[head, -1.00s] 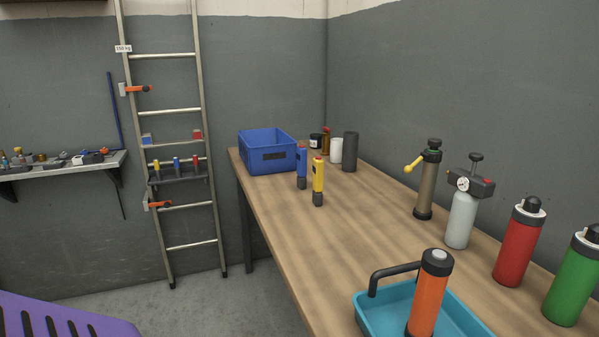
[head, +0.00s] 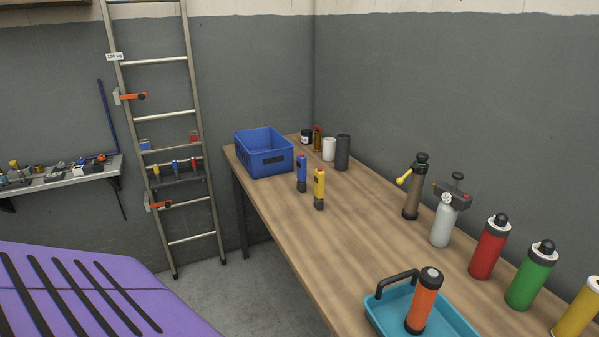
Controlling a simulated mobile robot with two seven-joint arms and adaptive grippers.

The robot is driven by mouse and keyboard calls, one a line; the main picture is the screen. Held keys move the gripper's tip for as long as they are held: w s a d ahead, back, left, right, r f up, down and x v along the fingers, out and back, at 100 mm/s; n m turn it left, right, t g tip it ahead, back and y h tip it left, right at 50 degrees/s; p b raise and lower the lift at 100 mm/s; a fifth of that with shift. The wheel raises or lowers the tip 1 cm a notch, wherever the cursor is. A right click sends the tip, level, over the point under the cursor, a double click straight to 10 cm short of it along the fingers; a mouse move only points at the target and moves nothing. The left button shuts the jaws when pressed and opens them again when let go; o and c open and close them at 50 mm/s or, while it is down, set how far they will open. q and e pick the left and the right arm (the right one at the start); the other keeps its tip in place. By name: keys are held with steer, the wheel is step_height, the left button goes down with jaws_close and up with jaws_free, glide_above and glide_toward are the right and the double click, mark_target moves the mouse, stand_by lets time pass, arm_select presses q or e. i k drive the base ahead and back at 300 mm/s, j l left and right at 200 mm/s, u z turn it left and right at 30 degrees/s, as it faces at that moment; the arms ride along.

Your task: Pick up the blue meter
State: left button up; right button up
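A blue meter (head: 301,173) with a dark lower part stands upright on the wooden workbench (head: 345,220), just in front of a blue crate. A similar yellow meter (head: 319,188) stands close to its right and a little nearer to me. A smaller blue item (head: 175,167) also sits in a dark holder on the ladder. Neither of my grippers shows in the head view, so I cannot see their state.
A blue crate (head: 264,153) stands at the bench's far left corner. Pumps and coloured bottles line the right side. A teal tray (head: 458,326) with an orange cylinder (head: 424,302) is at the near edge. A purple slotted surface (head: 100,290) fills the lower left.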

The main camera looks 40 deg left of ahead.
mark_target(301, 162)
steer(key=j+z, duration=0.1)
steer(key=j, duration=0.6)
steer(key=k+j+z, duration=0.15)
steer(key=j, duration=0.55)
steer(key=j+z, duration=0.1)
steer(key=j, duration=0.65)
